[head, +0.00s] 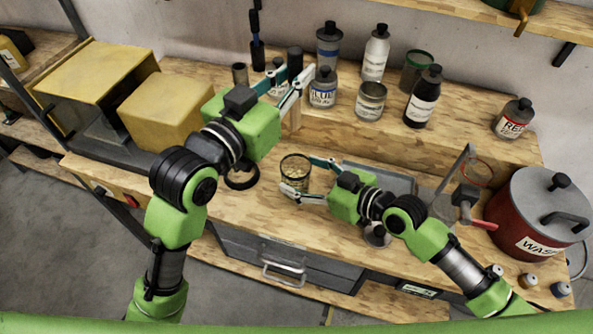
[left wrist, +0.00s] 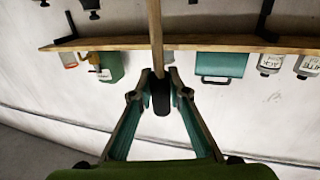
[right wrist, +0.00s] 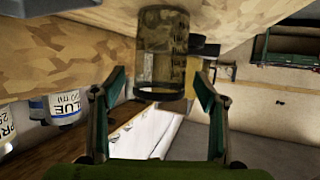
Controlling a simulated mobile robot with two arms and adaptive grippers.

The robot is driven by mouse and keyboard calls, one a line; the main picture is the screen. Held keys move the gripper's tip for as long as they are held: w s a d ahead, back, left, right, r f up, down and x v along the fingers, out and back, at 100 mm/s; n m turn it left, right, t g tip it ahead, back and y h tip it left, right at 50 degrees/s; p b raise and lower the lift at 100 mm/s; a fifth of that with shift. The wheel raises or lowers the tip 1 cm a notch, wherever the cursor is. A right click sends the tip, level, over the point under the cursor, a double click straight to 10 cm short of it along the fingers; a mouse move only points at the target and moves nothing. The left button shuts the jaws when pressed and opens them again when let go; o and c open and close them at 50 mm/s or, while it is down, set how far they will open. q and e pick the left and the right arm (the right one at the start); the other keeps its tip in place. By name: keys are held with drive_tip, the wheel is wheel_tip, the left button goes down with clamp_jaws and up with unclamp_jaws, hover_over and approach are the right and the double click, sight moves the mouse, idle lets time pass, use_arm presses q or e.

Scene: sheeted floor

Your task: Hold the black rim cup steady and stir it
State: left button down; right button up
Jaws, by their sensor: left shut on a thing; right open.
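The black rim cup (head: 295,160) is a clear beaker with pale contents, upright on the wooden bench. In the right wrist view the cup (right wrist: 163,50) shows just beyond the fingertips. My right gripper (head: 300,176) is open, its fingers on either side of the cup; I cannot tell whether they touch it. It also shows in the right wrist view (right wrist: 160,82). My left gripper (head: 305,80) is up above the bench, behind the cup. It is shut on a stirring stick with a black end (left wrist: 161,98) and a pale wooden shaft (left wrist: 155,35).
Bottles and tins, including a white bottle (head: 375,55) and a black bottle (head: 424,98), stand on the raised shelf behind. A red waste pot (head: 530,215) is at the right. Yellow boxes (head: 165,110) stand at the left. A grey tray (head: 385,178) lies behind my right gripper.

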drive_tip(key=shift+x, duration=1.45)
drive_tip(key=c, duration=1.4)
